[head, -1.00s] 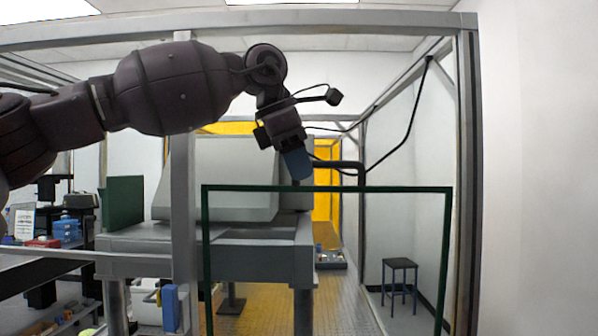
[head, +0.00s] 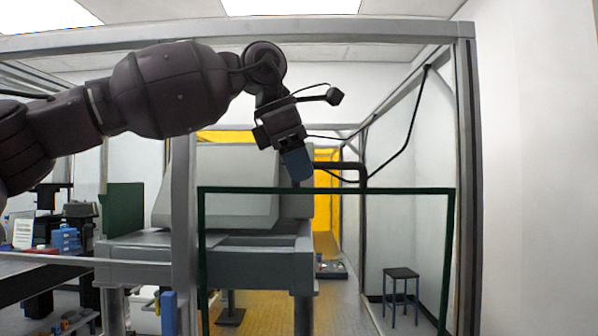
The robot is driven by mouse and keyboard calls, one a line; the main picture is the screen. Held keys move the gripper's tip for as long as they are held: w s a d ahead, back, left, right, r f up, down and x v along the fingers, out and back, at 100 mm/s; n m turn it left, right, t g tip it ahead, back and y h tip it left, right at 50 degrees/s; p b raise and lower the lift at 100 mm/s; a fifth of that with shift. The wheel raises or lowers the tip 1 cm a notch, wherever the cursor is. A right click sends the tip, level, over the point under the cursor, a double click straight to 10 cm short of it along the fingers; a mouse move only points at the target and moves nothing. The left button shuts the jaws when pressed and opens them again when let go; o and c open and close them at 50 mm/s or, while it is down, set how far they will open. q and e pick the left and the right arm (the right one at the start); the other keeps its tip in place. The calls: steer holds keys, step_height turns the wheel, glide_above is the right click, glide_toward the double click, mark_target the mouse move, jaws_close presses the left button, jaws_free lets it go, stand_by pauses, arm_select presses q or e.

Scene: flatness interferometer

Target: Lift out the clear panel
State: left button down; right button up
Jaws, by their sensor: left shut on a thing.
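The clear panel (head: 327,189) has a thin dark green frame and hangs upright in front of me, right of the grey post. Its lower edge is out of the picture. My left gripper (head: 298,172) reaches in from the left, points down and is shut on the panel's top edge near the middle. Its blue fingertips meet the frame there. My right gripper is not in view.
A grey metal enclosure frame (head: 466,180) stands around the opening, with a post (head: 184,230) at left. Behind the panel is a grey machine (head: 215,187) on a bench. A stool (head: 401,274) stands at the right rear. A cluttered dark bench is at far left.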

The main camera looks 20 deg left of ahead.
arm_select(q)
steer(key=s+d+r+b, duration=0.2)
steer(key=s+b, duration=0.1)
steer(key=s, duration=0.7)
steer(key=shift+d, duration=0.4)
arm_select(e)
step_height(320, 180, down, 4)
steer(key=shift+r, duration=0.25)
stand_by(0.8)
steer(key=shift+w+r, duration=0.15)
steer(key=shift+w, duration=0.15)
